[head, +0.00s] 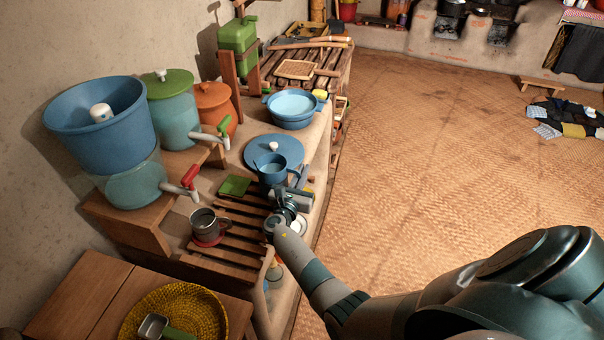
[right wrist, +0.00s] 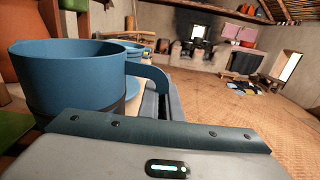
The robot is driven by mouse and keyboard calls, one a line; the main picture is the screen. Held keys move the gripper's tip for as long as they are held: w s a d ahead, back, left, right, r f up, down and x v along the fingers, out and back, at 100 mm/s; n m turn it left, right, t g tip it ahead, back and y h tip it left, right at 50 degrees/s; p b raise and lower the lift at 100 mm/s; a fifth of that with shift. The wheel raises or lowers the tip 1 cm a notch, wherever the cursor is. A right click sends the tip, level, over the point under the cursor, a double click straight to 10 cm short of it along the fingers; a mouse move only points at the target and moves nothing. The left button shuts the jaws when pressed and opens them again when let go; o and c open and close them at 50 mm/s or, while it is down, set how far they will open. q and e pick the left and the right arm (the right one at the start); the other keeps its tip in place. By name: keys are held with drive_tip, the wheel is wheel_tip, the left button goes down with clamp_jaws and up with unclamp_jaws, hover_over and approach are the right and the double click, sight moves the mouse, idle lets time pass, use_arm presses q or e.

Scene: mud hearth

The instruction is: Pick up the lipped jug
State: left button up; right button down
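The lipped jug (head: 272,170) is blue and looks upright on the counter, near the end of the slatted rack (head: 225,262). Its lower part is partly hidden by my right gripper (head: 295,197) in the head view. In the right wrist view the jug (right wrist: 72,75) fills the left side, with its open rim at the top and its handle (right wrist: 152,80) reaching right. The gripper is close beside the jug on the handle side. The handle's lower end meets the dark finger parts, but I cannot tell whether they grip it. My left gripper is not in view.
A blue lid (head: 290,150) lies just behind the jug, with a blue basin (head: 292,122) farther back. A metal mug (head: 204,222) stands on the rack. Dispensers with taps, such as the blue one (head: 105,140), line the wall. Matted floor (head: 420,150) is open at right.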

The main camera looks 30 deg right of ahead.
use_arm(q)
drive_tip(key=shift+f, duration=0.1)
use_arm(e)
drive_tip(key=s+d+r, duration=0.3)
drive_tip(key=d+r, duration=0.7)
drive_tip(key=d, duration=0.1)
drive_tip(key=shift+r, duration=0.2)
idle(0.8)
drive_tip(key=shift+s+d, duration=0.1)
drive_tip(key=shift+r, duration=0.1)
idle(0.7)
